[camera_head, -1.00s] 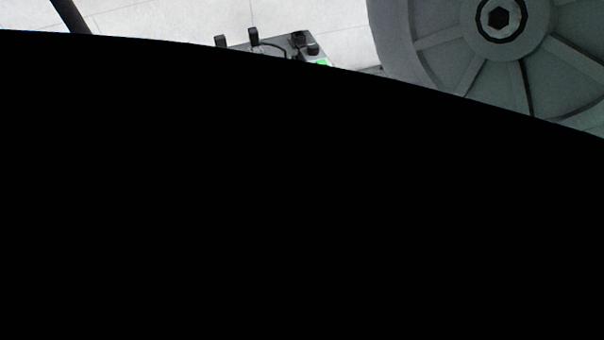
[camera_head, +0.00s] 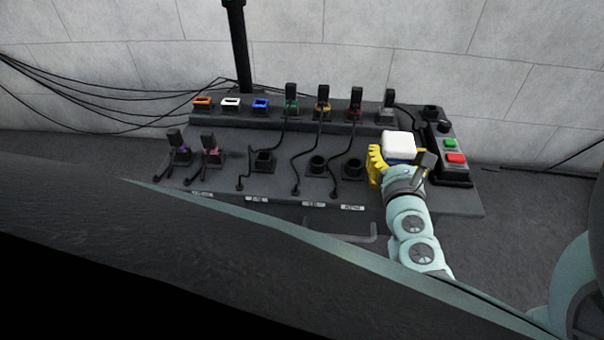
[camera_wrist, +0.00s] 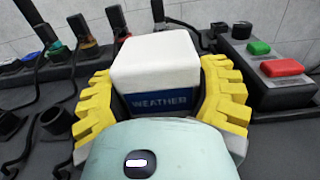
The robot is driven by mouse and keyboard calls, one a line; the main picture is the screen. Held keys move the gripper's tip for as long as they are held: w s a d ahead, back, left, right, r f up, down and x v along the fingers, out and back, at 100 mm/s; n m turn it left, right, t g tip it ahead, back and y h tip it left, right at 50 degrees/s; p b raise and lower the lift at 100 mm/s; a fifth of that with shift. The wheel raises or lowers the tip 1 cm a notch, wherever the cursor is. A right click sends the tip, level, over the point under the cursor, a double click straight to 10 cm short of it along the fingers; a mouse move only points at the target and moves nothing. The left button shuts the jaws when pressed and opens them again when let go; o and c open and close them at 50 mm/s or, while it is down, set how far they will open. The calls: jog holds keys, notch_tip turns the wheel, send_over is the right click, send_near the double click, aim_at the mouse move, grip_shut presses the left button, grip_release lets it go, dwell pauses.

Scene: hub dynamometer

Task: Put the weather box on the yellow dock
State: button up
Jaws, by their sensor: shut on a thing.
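The weather box (camera_head: 398,146) is a white block with a blue band. In the wrist view the weather box (camera_wrist: 155,65) shows the word WEATHER on that band. My gripper (camera_head: 400,160) has its yellow ribbed fingers on both sides of it, shut on it. It is at the right end of the dark console; I cannot tell whether it touches the surface. A yellow-collared socket (camera_head: 323,108) is in the back row, left of the box, with a black plug standing in it. I cannot tell whether this is the yellow dock.
The console (camera_head: 290,140) has orange (camera_head: 203,102), white (camera_head: 231,102) and blue (camera_head: 261,103) sockets at back left. Several upright plugs with cables stand along it. A control box with green (camera_head: 450,143) and red (camera_head: 456,158) buttons is just right of the weather box.

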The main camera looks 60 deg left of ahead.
jog(key=o, duration=1.4)
jog(key=shift+s+f, duration=0.1)
jog(key=shift+c, duration=0.2)
jog(key=b+v, duration=0.1)
jog(key=v, duration=1.1)
jog(key=shift+r, duration=0.2)
